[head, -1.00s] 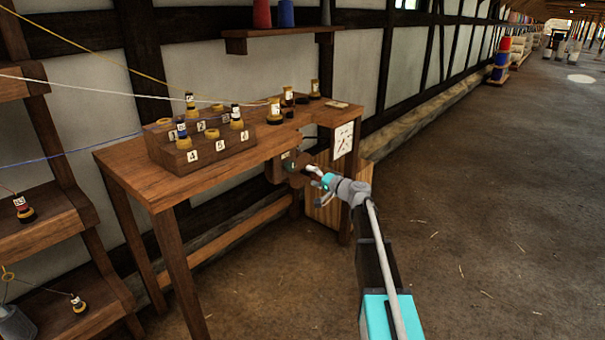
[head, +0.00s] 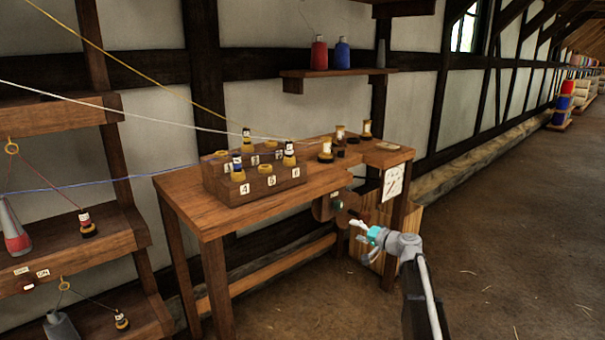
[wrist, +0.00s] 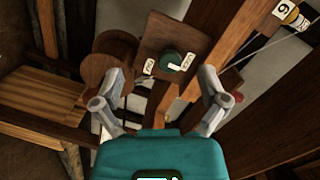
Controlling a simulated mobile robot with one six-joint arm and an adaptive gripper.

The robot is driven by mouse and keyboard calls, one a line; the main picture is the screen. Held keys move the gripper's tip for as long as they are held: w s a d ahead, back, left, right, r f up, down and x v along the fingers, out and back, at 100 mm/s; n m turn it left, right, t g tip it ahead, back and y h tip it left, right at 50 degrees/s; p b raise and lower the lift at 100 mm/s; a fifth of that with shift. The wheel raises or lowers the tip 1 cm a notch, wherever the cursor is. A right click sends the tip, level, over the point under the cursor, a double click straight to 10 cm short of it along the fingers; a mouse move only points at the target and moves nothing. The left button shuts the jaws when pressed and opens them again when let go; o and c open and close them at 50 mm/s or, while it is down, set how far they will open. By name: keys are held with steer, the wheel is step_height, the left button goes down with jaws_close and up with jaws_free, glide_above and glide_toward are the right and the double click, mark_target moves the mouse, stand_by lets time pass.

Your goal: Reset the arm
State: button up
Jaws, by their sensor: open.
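My gripper (head: 363,229) is at the front right of the wooden table in the head view, apart from the table. In the wrist view my gripper (wrist: 160,105) has its two grey fingers spread with nothing between them. Beyond the fingers is a wooden box with a round green knob (wrist: 173,62) and small labels. A round wooden drum (wrist: 117,56) sits beside this box. In the head view the box and drum hang under the table's right end, partly behind my gripper.
The wooden table (head: 195,210) carries a stepped block (head: 262,187) with numbered places and several labelled bobbins. Shelves (head: 110,235) with spools stand at the left. Strung threads cross at the upper left. The floor (head: 500,260) at right is clear.

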steer(key=s+a+f+n+g+h, duration=0.2)
steer(key=s+a+f+g, duration=0.2)
steer(key=s+f, duration=0.3)
steer(key=s+a+f+n+g+h, duration=0.2)
steer(key=s+a+f+g, duration=0.25)
steer(key=s, duration=0.55)
steer(key=s+d+f+g+h, duration=0.2)
steer(key=s+h, duration=0.2)
steer(key=s, duration=0.4)
steer(key=s+d+f+g+h, duration=0.2)
steer(key=s+f+h, duration=0.1)
steer(key=s, duration=0.5)
step_height(320, 180, up, 35)
steer(key=p, duration=3.5)
steer(key=shift+w+a+r+n, duration=0.15)
steer(key=shift+w+r+n, duration=0.1)
steer(key=shift+n, duration=0.15)
steer(key=shift+f, duration=0.1)
steer(key=shift+c, duration=0.3)
